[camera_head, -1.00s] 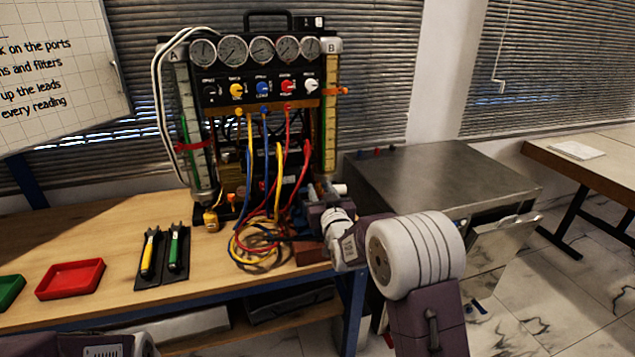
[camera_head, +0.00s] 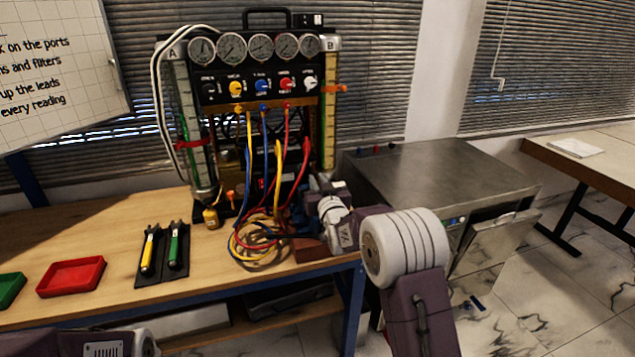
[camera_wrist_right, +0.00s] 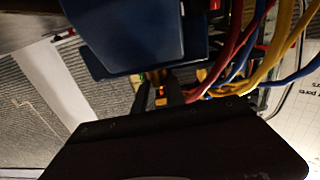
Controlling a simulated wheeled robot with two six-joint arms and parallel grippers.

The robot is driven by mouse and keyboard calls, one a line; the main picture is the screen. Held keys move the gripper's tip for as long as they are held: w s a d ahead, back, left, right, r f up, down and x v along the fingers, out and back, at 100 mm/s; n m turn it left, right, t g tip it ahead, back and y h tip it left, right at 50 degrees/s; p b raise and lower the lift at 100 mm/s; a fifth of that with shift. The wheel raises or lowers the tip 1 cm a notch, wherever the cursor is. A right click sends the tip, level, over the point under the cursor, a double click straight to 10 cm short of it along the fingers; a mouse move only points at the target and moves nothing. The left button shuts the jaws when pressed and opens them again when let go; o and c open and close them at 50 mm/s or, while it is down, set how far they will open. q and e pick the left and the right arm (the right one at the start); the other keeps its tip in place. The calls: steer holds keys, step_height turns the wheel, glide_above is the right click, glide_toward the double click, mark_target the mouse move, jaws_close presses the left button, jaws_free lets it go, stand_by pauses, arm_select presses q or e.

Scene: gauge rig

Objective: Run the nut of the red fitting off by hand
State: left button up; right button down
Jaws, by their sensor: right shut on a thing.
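My right gripper (camera_head: 314,188) is at the lower right of the gauge rig (camera_head: 262,85), beside the hanging leads. In the right wrist view its two dark fingers (camera_wrist_right: 160,95) are shut on a small brass and orange piece (camera_wrist_right: 160,98), which I take to be the nut of the red fitting. The fingers hide most of it, and its threads cannot be made out. A dark blue block (camera_wrist_right: 140,40) sits just above the fingers in that view. My left forearm shows at the lower left of the head view, but its gripper is out of the picture.
Red, blue and yellow leads (camera_head: 262,240) hang and coil close to my right gripper. A red tray (camera_head: 71,277), a green tray (camera_head: 8,288) and two tools on a dark mat (camera_head: 162,268) lie on the bench. A metal cabinet (camera_head: 440,175) stands right of the rig.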

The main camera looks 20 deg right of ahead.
steer(key=shift+d+f+n+y, duration=0.1)
steer(key=shift+n+y, duration=0.4)
steer(key=shift+y, duration=0.2)
steer(key=shift+n+y, duration=0.3)
steer(key=shift+y, duration=0.3)
steer(key=shift+n+g+y, duration=0.3)
steer(key=shift+n+y, duration=0.4)
steer(key=shift+y, duration=0.4)
steer(key=shift+n+y+p, duration=0.3)
steer(key=shift+y+p, duration=0.05)
steer(key=shift+y, duration=0.05)
steer(key=shift+n+y, duration=0.3)
steer(key=shift+y, duration=0.2)
steer(key=n+g+y+b, duration=0.1)
steer(key=y+b, duration=0.1)
steer(key=b, duration=0.1)
steer(key=shift+f, duration=0.2)
steer(key=shift+r+n+g+y+b, duration=0.2)
steer(key=shift+n+g+y+b, duration=0.15)
steer(key=shift+b, duration=0.25)
steer(key=shift+r, duration=0.1)
